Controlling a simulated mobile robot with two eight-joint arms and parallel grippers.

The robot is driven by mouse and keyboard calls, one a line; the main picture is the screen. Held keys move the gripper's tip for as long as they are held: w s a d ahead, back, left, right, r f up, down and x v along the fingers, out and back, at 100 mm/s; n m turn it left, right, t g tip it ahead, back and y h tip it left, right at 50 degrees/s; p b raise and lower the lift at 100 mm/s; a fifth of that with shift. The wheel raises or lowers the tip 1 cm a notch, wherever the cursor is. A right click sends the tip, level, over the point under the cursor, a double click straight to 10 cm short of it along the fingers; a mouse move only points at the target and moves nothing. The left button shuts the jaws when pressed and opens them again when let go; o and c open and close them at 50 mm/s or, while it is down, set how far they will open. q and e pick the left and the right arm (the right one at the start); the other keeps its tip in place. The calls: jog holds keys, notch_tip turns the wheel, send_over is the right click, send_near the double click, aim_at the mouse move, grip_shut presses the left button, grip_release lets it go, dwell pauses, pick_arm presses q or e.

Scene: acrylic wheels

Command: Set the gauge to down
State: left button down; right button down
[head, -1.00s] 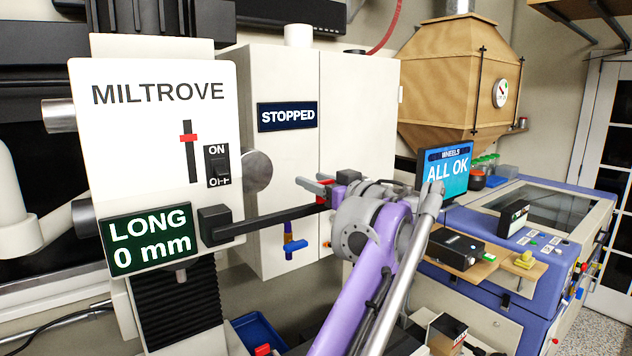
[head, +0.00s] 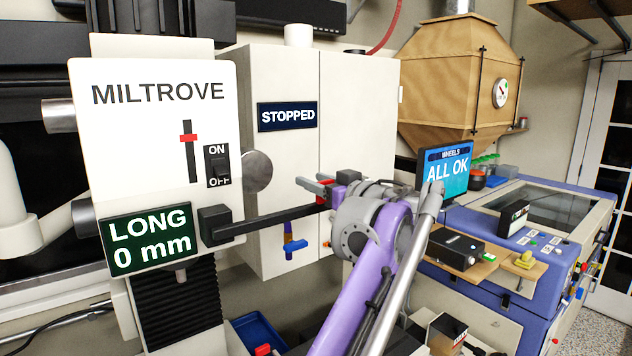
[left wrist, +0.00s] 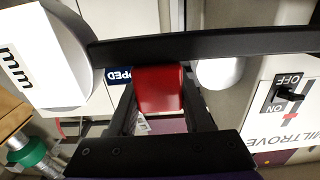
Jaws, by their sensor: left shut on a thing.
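The gauge is a black arm (head: 272,222) that reaches out to the right from a black block (head: 214,225) low on the front of the MILTROVE machine. It is nearly level, rising slightly toward its far end in the head view. Its red tip (left wrist: 158,90) sits between the fingers of my left gripper (head: 318,188), which is shut on it. The tip is partly hidden by the gripper in the head view. The green display (head: 150,238) beside the arm reads LONG 0 mm. My right gripper is not in view.
The machine front (head: 150,135) has an ON/OFF switch (head: 217,165) and a red slider (head: 188,138). A white cabinet (head: 285,185) with a STOPPED sign (head: 287,116) and a blue-handled valve (head: 295,245) stands close behind. A blue tray (head: 255,332) lies below. A blue machine (head: 560,235) stands to the right.

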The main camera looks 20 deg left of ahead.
aim_at(296, 250)
pick_arm(q)
jog(key=shift+f, duration=0.1)
dwell(0.4)
